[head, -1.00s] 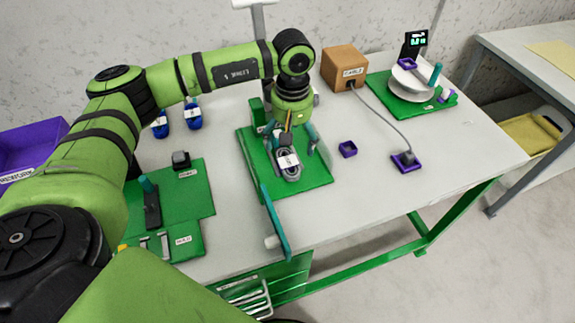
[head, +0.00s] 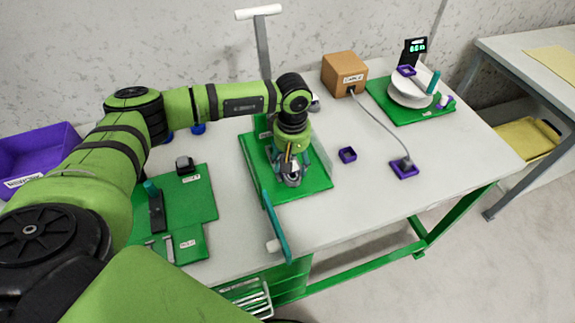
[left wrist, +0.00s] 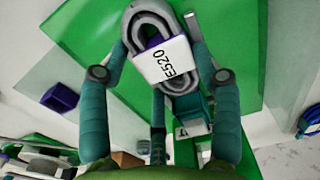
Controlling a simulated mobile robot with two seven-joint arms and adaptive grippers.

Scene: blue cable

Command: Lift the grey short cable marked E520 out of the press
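The grey short cable is a looped coil with a white E520 label (left wrist: 165,62), seen large in the left wrist view. In the head view it is a small grey shape (head: 292,178) below my left gripper, mostly covered. It sits over the green base (head: 315,187) of the press. My left gripper's teal fingers (left wrist: 157,45) stand on both sides of the coil, with a third finger nearer the camera. They are close to or touching the coil; a firm hold cannot be told. My right gripper is in no view.
A teal bar (head: 276,226) stands along the base's front left side, and a T-handled post (head: 261,45) rises behind. A box (head: 344,73) has a cable running to another purple holder (head: 404,169). Green mats (head: 185,195) lie left.

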